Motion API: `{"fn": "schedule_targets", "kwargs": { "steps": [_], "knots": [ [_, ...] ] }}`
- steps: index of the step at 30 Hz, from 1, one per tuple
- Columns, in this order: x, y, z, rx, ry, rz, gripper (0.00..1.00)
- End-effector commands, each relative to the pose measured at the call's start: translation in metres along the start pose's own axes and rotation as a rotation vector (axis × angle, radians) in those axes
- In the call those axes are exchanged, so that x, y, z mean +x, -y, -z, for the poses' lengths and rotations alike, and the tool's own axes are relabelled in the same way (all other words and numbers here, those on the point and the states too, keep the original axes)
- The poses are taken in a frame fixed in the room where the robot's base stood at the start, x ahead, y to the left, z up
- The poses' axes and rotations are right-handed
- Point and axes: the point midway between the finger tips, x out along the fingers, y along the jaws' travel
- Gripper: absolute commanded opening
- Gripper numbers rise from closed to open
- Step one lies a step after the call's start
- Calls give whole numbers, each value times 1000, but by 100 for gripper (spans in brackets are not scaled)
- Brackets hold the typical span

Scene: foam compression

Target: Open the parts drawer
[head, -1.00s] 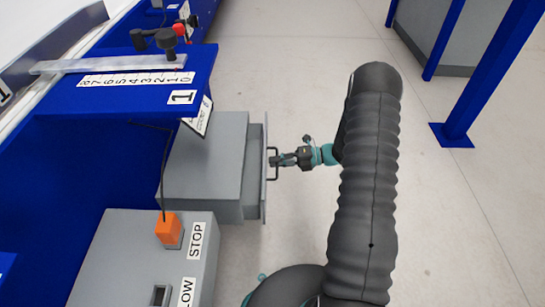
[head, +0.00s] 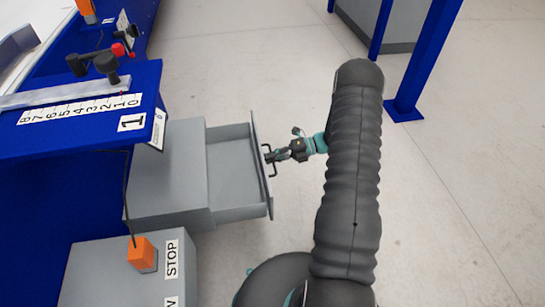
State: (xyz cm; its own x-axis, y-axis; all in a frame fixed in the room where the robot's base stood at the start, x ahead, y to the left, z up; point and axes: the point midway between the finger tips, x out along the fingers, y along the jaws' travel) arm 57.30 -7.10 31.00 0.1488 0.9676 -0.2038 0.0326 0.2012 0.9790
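The parts drawer (head: 240,214) is a grey box that stands well out of its grey housing (head: 170,170), toward the right. Its inside shows and looks empty. A dark bracket handle (head: 272,172) is on the drawer's front panel (head: 261,165). My gripper (head: 277,156) is at the handle, with its fingers around the bar. The fingers look closed on it, though they are small in the view. My arm reaches in from the right.
A blue machine bench (head: 100,120) with a numbered scale (head: 80,109) is above and left of the housing. A grey control box (head: 105,270) with an orange switch (head: 142,254) stands in front. A blue post (head: 420,60) is at the right. The floor right of the drawer is clear.

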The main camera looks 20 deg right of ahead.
Motion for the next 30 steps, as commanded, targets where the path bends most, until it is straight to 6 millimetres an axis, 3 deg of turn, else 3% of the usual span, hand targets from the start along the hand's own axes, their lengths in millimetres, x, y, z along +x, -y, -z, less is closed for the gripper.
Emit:
{"fn": "schedule_targets", "kwargs": {
  "steps": [1,3,16,30],
  "knots": [
    [0,1,1,1,-2,1,19],
    [-1,1,1,1,-1,1,35],
    [-10,0,0,0,1,0,35],
    [-95,1,0,0,2,1,35]
  ]
}}
